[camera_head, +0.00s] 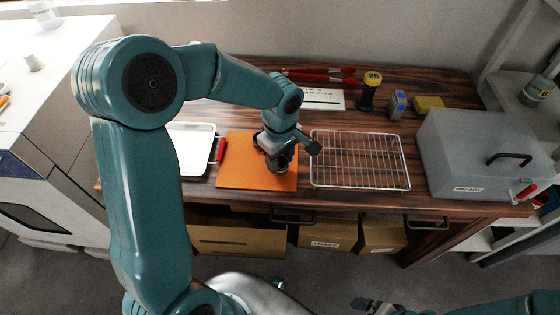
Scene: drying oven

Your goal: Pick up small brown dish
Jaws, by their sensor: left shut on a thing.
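My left gripper (279,165) points down over the orange mat (232,172) on the dark wooden table. It is shut on a small dark thing at its fingertips, most likely the small brown dish, which the gripper largely hides. I cannot tell whether the dish touches the mat or is just above it. My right gripper (374,305) shows only in part at the bottom edge, far from the mat, and its jaws are not clear.
A wire rack (360,160) lies right of the mat, and a white tray (192,150) with a red handle lies left. A grey lidded box (470,150) stands at the right.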

